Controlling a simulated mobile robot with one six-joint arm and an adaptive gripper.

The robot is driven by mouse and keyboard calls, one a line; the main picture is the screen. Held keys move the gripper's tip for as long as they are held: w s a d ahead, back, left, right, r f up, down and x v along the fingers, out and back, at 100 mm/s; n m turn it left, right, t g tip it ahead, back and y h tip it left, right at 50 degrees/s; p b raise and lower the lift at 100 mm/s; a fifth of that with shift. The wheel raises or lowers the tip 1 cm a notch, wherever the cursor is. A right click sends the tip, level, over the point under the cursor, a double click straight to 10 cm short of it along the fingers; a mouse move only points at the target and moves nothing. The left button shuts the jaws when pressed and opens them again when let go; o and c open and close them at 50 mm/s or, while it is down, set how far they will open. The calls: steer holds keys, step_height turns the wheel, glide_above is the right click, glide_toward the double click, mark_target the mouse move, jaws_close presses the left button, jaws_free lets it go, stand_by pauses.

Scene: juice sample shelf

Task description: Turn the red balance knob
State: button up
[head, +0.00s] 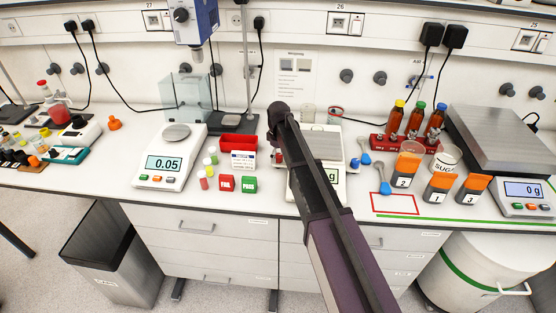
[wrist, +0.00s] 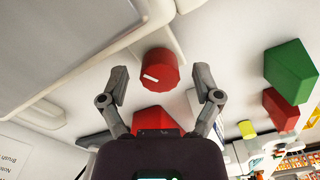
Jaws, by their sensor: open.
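The red balance knob (wrist: 160,70) is a round red knob with a white pointer mark. It shows in the upper middle of the wrist view, between my gripper's two fingers. My gripper (wrist: 161,78) is open, one finger on each side of the knob, with a visible gap on both sides in the picture. Whether the fingertips are level with the knob in depth I cannot tell. In the head view my arm covers much of the middle balance (head: 302,186) and part of its display. My fingers are hidden there.
Green (wrist: 290,66) and red (wrist: 281,109) blocks stand right of the fingers in the wrist view. In the head view, a red tray (head: 239,142) and a scale reading 0.05 (head: 168,165) are left of my arm. A red bottle rack (head: 378,143) and labelled cups (head: 440,187) are right.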

steer(key=shift+f, duration=0.2)
jaws_close()
stand_by(0.3)
steer(key=shift+m, duration=0.5)
steer(key=m, duration=0.3)
steer(key=shift+s, duration=0.1)
steer(key=shift+m, duration=2.4)
